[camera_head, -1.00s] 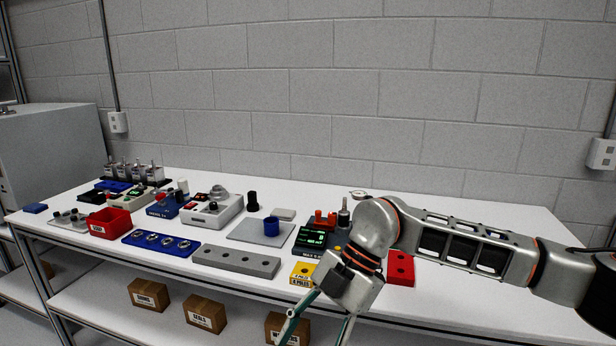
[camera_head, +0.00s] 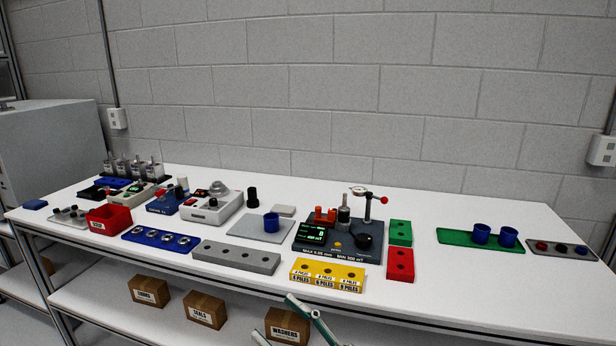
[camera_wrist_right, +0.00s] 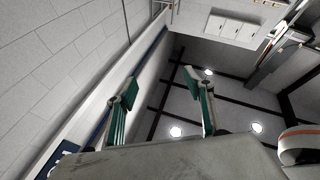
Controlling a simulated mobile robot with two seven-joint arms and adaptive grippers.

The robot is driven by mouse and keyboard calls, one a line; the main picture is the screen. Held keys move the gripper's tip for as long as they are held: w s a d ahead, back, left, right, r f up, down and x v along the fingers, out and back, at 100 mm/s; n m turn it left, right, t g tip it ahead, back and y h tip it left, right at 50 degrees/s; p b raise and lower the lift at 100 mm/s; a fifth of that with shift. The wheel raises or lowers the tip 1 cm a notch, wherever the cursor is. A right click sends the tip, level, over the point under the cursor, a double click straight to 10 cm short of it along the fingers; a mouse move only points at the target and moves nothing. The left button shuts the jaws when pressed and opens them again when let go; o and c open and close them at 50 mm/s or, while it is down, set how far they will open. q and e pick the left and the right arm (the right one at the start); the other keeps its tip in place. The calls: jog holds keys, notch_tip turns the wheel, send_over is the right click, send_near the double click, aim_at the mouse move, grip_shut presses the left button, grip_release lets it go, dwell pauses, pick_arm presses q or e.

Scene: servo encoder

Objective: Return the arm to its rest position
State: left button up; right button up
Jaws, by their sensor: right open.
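My right gripper (camera_head: 276,318) shows at the bottom edge of the head view, in front of the bench's front edge. Only its green fingers show there; the rest of the arm is out of the picture. In the right wrist view the two green fingers (camera_wrist_right: 160,90) stand wide apart with nothing between them. The gripper is open, empty and clear of the bench objects. My left gripper is not in view.
The white bench (camera_head: 410,305) carries a yellow block (camera_head: 328,287), a dark gauge station (camera_head: 340,252), a red block (camera_head: 400,268) and a green tray (camera_head: 455,239) with two blue cups. Labelled boxes (camera_head: 205,310) stand on the lower shelf near the gripper.

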jog(key=s+d+f+m+t+h, duration=0.15)
jog(key=d+f+m+h, duration=0.25)
jog(key=d+f+h, duration=0.4)
jog(key=d+f+m+t+h, duration=0.25)
jog(key=d+f+m, duration=0.2)
jog(key=f, duration=0.65)
jog(key=s+d+f+m+g+h, duration=0.1)
jog(key=s+d+f+g+h, duration=0.4)
jog(key=s+d+f, duration=0.7)
notch_tip(320, 180, down, 4)
jog(key=shift+s+d+f+g+h, duration=0.15)
jog(key=shift+s+g+h, duration=0.3)
jog(key=shift+s, duration=0.55)
